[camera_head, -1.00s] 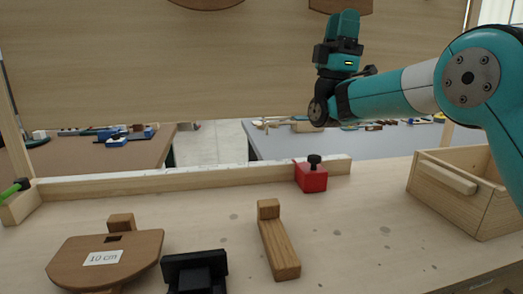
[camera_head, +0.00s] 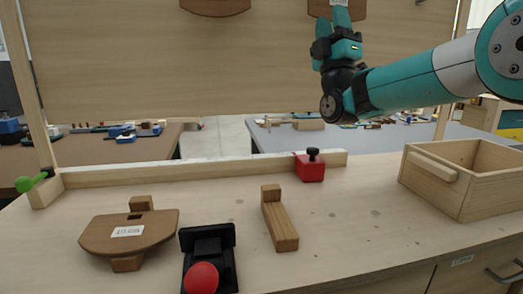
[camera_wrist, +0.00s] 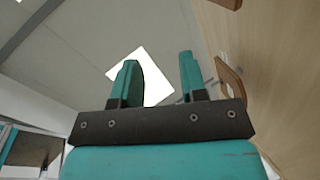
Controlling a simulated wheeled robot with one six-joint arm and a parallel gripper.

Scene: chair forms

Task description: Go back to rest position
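My gripper (camera_head: 340,14) is raised in front of the upright wooden board, pointing up, at the upper right of the head view. In the wrist view its two teal fingers (camera_wrist: 157,82) stand apart with nothing between them, so it is open and empty. The ceiling and a bright light panel show behind the fingers. My teal arm reaches in from the right edge of the head view.
On the table are a brown wooden seat form (camera_head: 107,233), a black device with a red knob (camera_head: 201,277), an L-shaped wooden piece (camera_head: 279,221), a red block (camera_head: 310,168) and an open wooden box (camera_head: 470,188). A wooden rail (camera_head: 200,170) runs along the back.

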